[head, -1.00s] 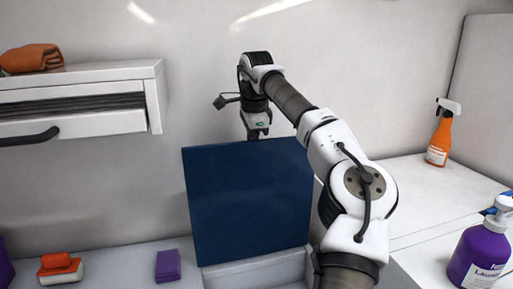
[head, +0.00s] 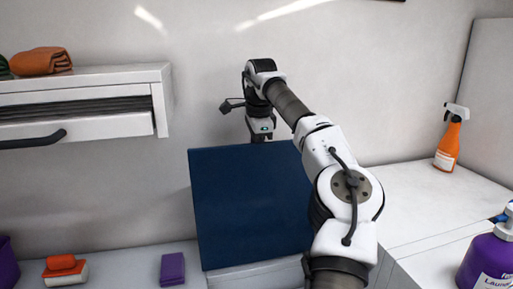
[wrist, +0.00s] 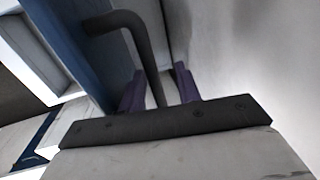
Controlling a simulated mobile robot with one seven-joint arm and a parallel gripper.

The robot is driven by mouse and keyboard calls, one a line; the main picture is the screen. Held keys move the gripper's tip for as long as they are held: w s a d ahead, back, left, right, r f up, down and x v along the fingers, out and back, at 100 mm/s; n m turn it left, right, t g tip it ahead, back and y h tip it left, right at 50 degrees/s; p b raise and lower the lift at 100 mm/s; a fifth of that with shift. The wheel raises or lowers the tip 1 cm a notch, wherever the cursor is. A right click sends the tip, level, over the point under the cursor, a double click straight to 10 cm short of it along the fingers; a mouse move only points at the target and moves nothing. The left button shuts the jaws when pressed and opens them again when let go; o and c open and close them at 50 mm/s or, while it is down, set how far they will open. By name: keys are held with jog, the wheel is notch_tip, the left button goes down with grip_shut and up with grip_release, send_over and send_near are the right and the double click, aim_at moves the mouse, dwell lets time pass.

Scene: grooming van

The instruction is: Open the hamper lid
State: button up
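The hamper lid (head: 250,205) is a dark blue panel standing raised and steep above the pale hamper (head: 255,277). In the wrist view the lid (wrist: 85,45) is at upper left, with a dark bent bar handle (wrist: 130,30). My gripper is behind the lid's top edge in the head view, its fingertips hidden there. In the wrist view the purple fingers of my gripper (wrist: 158,88) stand apart on either side of the handle bar, with light gaps showing beside the bar. The gripper looks open around the handle.
A wall cabinet (head: 90,100) with an orange towel (head: 42,62) is at left. Below are an orange-and-white brush-like item (head: 64,269) and a purple block (head: 172,268). At right, a counter (head: 405,200) holds an orange spray bottle (head: 449,142); a purple bottle (head: 485,262) stands nearer.

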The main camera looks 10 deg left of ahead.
jog(key=shift+r, duration=0.2)
notch_tip(320, 180, up, 7)
jog(key=s, duration=0.1)
jog(key=shift+s+d, duration=0.25)
dwell(0.4)
